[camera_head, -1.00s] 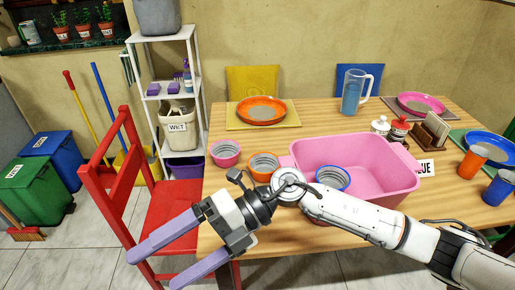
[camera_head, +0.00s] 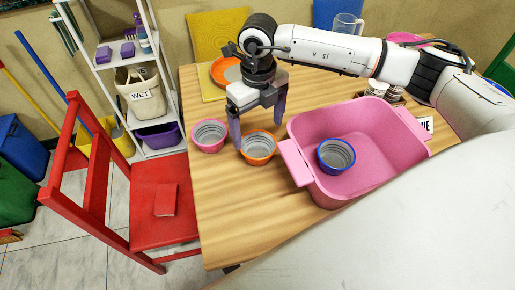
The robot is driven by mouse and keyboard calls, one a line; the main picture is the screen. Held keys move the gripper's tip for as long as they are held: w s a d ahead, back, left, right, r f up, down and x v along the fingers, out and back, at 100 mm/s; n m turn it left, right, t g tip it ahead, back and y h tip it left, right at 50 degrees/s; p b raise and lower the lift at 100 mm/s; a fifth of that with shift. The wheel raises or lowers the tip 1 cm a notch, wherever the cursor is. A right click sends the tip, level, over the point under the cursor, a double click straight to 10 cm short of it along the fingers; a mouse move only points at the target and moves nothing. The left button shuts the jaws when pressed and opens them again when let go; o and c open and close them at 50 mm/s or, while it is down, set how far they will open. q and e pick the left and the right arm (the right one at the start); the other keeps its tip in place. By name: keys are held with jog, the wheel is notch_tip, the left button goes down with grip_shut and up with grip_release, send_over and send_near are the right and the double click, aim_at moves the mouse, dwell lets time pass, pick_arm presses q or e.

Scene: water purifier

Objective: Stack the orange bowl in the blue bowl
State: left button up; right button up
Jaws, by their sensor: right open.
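The orange bowl (camera_head: 258,148), grey inside with an orange rim, stands upright on the wooden table, left of the pink tub. The blue bowl (camera_head: 337,155), grey inside with a blue rim, sits inside the pink tub (camera_head: 385,163). My right gripper (camera_head: 258,122) is open and points down at the orange bowl. Its left finger is at the bowl's left rim and its right finger is behind the bowl's right side. I cannot tell whether either finger touches it. My left gripper is not in view.
A pink bowl (camera_head: 209,135) stands just left of the orange bowl. An orange plate (camera_head: 226,72) lies behind my gripper on a yellow mat (camera_head: 214,31). A red chair (camera_head: 160,200) stands at the table's left side. The table's front left is clear.

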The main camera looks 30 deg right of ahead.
send_over(258, 154)
notch_tip(258, 154, down, 5)
jog(key=shift+s+p, duration=0.1)
jog(key=shift+p, duration=0.35)
jog(key=c, duration=1.2)
